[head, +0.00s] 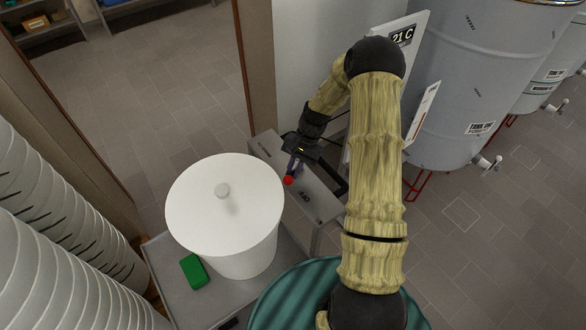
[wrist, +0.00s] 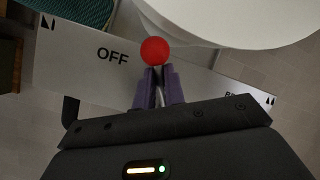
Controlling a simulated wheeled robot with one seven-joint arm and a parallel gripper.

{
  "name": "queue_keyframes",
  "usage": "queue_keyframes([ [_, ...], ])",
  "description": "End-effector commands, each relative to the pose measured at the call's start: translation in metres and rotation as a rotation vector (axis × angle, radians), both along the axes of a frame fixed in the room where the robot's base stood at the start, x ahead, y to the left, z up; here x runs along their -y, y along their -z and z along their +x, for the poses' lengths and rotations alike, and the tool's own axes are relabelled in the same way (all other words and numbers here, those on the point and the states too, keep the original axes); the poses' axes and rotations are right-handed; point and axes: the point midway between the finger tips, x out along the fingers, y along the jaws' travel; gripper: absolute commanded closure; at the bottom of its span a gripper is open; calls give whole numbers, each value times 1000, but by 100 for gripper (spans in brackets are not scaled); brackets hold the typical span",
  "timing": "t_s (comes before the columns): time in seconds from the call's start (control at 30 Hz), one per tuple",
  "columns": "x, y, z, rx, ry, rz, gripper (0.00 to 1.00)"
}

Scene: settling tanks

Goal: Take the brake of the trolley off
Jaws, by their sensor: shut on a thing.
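The grey trolley (head: 168,262) carries a grey panel (head: 325,212) along its side. The word OFF is printed near one end of the panel, and a partly hidden label stands towards the other end. The brake lever's red knob (head: 288,180) also shows in the wrist view (wrist: 155,51), right beside OFF in that picture. My gripper (head: 292,168) reaches down over the panel. Its purple fingers in the wrist view (wrist: 158,82) are closed just behind the knob, on the lever.
A large white lidded tub (head: 225,215) stands on the trolley close to my gripper, with a green block (head: 194,271) beside it. Grey tanks (head: 470,80) with taps stand at the right. Ribbed pale cylinders (head: 60,220) stand at the left. Floor beyond the doorway is clear.

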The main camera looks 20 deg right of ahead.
Motion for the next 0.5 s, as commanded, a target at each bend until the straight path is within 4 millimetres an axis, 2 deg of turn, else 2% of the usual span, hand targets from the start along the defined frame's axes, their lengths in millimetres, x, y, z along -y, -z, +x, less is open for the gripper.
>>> queue_keyframes([
  [0.03, 0, -2, 0, 0, -3, 0, 87],
  [0.13, 0, -1, 0, -1, -2, 0, 67],
  [0.5, 2, -3, 1, 1, -1, 0, 67],
])
